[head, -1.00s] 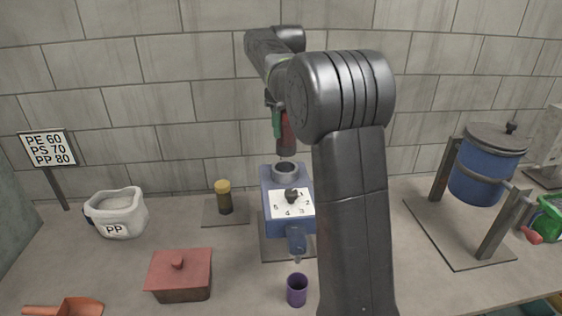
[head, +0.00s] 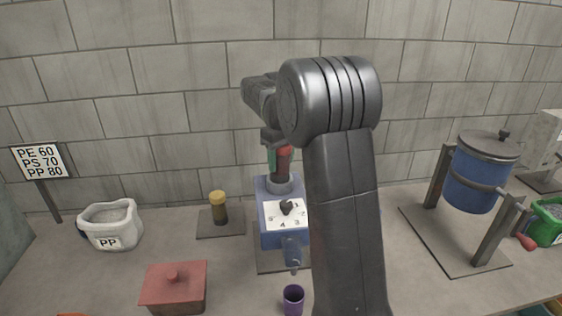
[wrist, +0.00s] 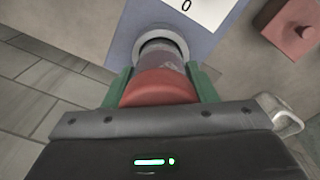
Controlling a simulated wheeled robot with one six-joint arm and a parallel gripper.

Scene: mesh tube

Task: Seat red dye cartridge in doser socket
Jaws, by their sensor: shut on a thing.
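The red dye cartridge (head: 283,160) is held upright over the blue doser (head: 265,190). In the wrist view the cartridge's red cap (wrist: 160,88) is between my green fingers, and its clear lower part (wrist: 163,60) reaches into the grey ring socket (wrist: 160,38). My gripper (head: 278,158) is shut on the cartridge, just above the socket, which also shows in the head view (head: 279,186). How deep the cartridge sits is hard to tell. The doser's dial plate (head: 286,214) faces front.
A yellow-capped cartridge (head: 219,208) stands on a plate to the left. A red lidded box (head: 174,287) and a purple cup (head: 293,299) are in front. A white PP bag (head: 110,226) is far left, a blue drum (head: 480,172) on a stand is right.

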